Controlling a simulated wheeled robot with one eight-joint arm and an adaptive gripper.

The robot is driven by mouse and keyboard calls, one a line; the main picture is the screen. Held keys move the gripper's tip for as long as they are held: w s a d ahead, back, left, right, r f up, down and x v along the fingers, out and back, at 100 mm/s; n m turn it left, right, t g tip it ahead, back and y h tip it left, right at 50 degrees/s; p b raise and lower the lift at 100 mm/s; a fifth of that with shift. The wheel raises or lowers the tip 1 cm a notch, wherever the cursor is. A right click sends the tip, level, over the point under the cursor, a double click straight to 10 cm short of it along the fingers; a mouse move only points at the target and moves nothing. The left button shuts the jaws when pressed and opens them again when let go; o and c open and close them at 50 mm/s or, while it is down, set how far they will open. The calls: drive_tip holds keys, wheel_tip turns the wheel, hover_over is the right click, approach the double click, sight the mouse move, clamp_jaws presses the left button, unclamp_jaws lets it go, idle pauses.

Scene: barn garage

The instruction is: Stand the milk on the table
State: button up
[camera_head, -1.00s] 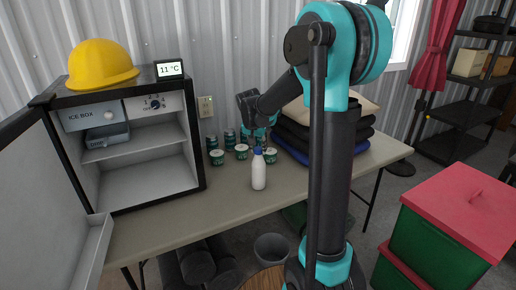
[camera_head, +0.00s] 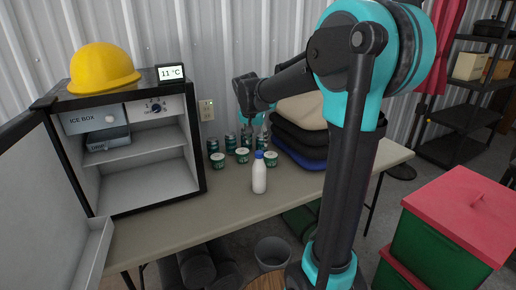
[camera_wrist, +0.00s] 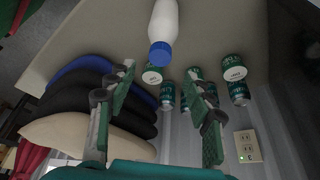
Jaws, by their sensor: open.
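The milk is a white bottle (camera_head: 259,175) with a blue cap. It stands upright on the beige table (camera_head: 225,212), in front of the cups and cans. In the wrist view the bottle (camera_wrist: 164,22) shows at the top, with its cap toward my gripper. My gripper (camera_wrist: 160,82) is open and empty, its green-padded fingers apart. In the head view my gripper (camera_head: 256,122) is behind and above the bottle, apart from it and partly hidden by the arm.
An open ice box (camera_head: 150,190) stands at the table's left, a yellow helmet (camera_head: 103,68) on top. Several green-and-white cups (camera_head: 242,155) and dark cans sit behind the bottle. Stacked cushions (camera_head: 300,140) lie to its right. The table's front is clear.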

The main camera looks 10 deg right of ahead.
drive_tip(key=d+v, duration=0.1)
drive_tip(key=v, duration=0.3)
drive_tip(key=s+d+f+n+y, duration=0.1)
drive_tip(key=s+d+f+n, duration=0.1)
drive_tip(key=s+f, duration=0.8)
drive_tip(key=s+d+f+n+y, duration=0.1)
drive_tip(key=s+d+f+n, duration=0.2)
drive_tip(key=s+f, duration=0.8)
drive_tip(key=s, duration=0.5)
drive_tip(key=shift+s, duration=0.15)
